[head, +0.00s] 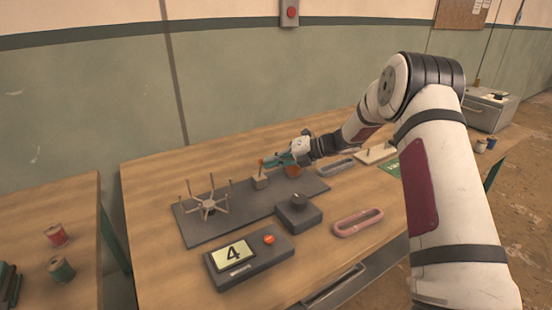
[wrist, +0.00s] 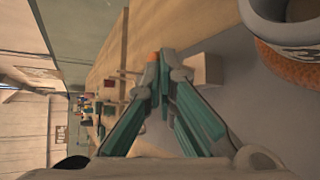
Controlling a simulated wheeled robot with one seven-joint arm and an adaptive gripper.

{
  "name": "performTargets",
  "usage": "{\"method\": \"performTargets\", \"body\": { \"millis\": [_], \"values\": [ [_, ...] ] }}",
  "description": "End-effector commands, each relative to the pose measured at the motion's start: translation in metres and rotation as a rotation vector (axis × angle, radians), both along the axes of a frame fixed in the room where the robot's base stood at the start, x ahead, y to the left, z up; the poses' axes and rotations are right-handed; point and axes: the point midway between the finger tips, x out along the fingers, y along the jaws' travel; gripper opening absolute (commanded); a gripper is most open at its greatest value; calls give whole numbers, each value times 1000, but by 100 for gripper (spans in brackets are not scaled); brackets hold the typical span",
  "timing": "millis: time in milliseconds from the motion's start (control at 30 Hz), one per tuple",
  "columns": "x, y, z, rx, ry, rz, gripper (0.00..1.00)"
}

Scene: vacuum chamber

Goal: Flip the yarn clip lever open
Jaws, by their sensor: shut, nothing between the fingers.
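The yarn clip is a small beige block (head: 260,183) on the dark grey base plate (head: 225,222). Its thin lever with a red-orange tip (head: 261,163) stands roughly upright above the block. My gripper (head: 270,162) reaches in from the right with teal fingers, its tips close beside the lever. In the wrist view the shut fingertips (wrist: 155,66) meet just in front of an orange tip (wrist: 153,56), with a beige block (wrist: 205,70) to their right. The fingers hide most of the lever there, and I cannot tell whether they touch it.
A several-armed winder (head: 208,207) stands left on the plate. A knob box (head: 298,212) and a display box reading 4 (head: 248,262) are in front. An orange item (head: 294,171) lies under my gripper. A pink oval ring (head: 358,222) lies on the right.

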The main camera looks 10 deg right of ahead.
Motion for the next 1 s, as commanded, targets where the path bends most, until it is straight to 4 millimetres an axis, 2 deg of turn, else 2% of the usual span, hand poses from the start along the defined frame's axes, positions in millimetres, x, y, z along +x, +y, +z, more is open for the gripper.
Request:
{"method": "performTargets", "body": {
  "millis": [100,367,667,1000],
  "values": [
    [-5,10,8,-107,-34,3,0],
    [-9,25,9,-318,-103,2,0],
    [-7,22,7,-306,-98,-1,0],
    [-8,22,21,-305,-98,-1,0]
  ]
}}
